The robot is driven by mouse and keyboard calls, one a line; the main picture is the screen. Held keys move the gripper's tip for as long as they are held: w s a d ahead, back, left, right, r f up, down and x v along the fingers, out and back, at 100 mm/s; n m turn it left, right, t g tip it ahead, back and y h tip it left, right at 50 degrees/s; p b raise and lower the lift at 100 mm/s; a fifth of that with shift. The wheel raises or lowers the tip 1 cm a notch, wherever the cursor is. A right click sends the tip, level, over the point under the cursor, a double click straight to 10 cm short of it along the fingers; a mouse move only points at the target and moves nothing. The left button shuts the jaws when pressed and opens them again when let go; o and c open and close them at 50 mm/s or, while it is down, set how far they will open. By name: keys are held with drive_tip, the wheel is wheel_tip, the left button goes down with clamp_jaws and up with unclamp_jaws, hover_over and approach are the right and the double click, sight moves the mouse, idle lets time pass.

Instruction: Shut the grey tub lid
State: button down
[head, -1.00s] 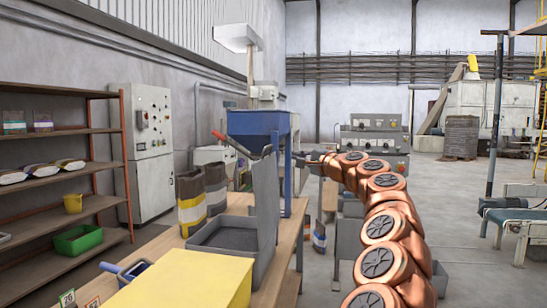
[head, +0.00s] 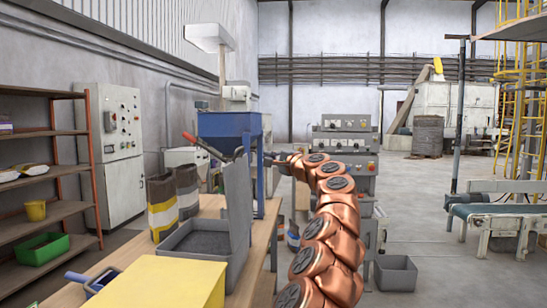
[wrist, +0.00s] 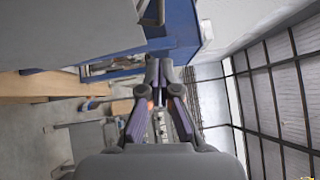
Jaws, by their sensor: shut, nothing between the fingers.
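The grey tub (head: 208,272) sits on the wooden bench in the head view, with dark pellets inside. Its grey lid (head: 238,200) stands open, nearly upright, along the tub's right side. My gripper (head: 268,158) is at the upper right of the lid, beside the blue hopper's legs, small and partly hard to make out. In the wrist view my gripper (wrist: 160,72) has its fingers together with nothing between them. A large grey panel, seemingly the lid (wrist: 70,32), fills the upper left there, apart from the fingers.
The blue hopper (head: 228,125) stands just behind the lid. Pellet bags (head: 162,205) stand beyond the tub and a yellow box (head: 165,284) sits in front. A blue scoop (head: 92,281) lies at left. Open floor lies to the right, with a grey bin (head: 395,273).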

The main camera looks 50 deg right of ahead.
drive_tip(key=p, duration=0.2)
approach(243, 149)
drive_tip(key=shift+w+d, duration=1)
drive_tip(key=shift+d, duration=0.45)
drive_tip(key=shift+w+a+r, duration=0.15)
drive_tip(key=shift+w+a, duration=0.45)
drive_tip(key=shift+w, duration=0.25)
drive_tip(key=shift+w+a+r, duration=0.1)
drive_tip(key=shift+w+a, duration=0.5)
drive_tip(key=shift+w, duration=0.3)
